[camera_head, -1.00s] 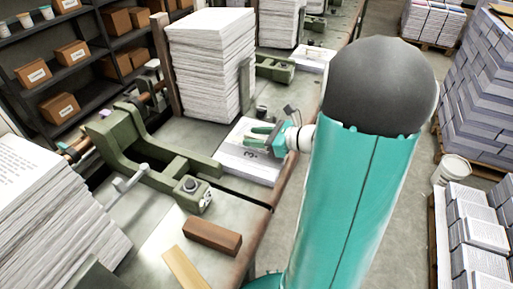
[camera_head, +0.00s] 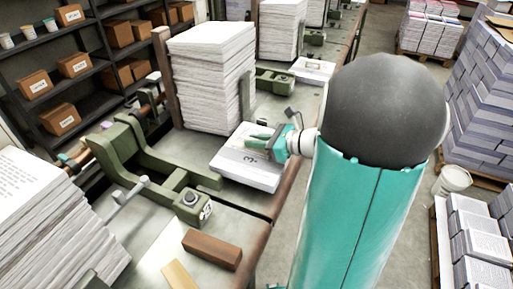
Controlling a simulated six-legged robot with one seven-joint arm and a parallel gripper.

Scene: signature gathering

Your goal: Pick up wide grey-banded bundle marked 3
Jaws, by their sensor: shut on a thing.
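The wide bundle marked 3 (camera_head: 240,170) is a white paper block with a grey band and the digit on its top face. It is at the middle of the view, over the bench near its right edge, and slightly tilted. My gripper (camera_head: 262,142), teal with a white wrist, is shut on the bundle's far right part. The fingertips are partly hidden by the gripper body. I cannot tell for sure how far the bundle is off the bench.
A tall paper stack (camera_head: 212,80) stands just behind the bundle. A green clamp press (camera_head: 150,165) is at its left. A brown block (camera_head: 212,249) lies in front on the bench. Another bundle (camera_head: 313,70) lies farther back. A white bucket (camera_head: 452,180) stands on the floor at right.

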